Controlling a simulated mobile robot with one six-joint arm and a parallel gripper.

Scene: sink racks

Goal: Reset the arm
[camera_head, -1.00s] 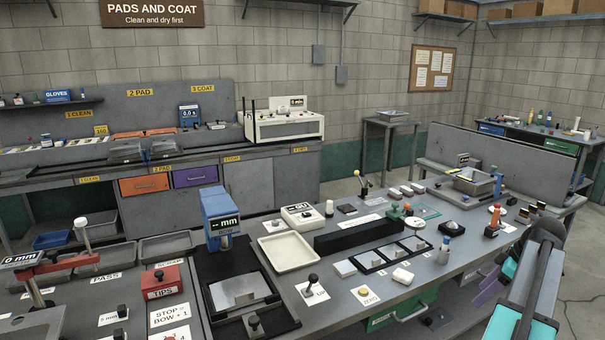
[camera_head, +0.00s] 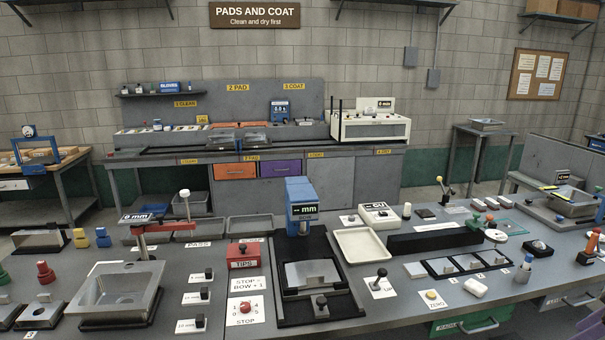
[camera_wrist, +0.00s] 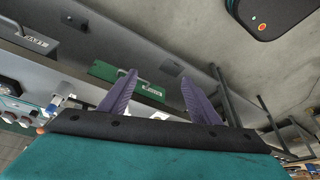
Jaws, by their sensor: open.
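My gripper (camera_wrist: 158,78) shows in the wrist view, with its two purple fingers spread apart and nothing between them. Behind the fingers are the grey bench side and a green drawer front (camera_wrist: 122,76). The view is tilted, and the gripper is apart from the bench by a distance I cannot tell. In the head view now, neither my arm nor my gripper shows.
The front bench carries a blue mm gauge (camera_head: 301,205), a cream tray (camera_head: 362,251), a red TIPS box (camera_head: 242,256), a sink basin (camera_head: 118,292) and small knobs. A cream machine (camera_head: 372,128) stands on the rear counter. Bare floor (camera_wrist: 222,48) shows beside the bench.

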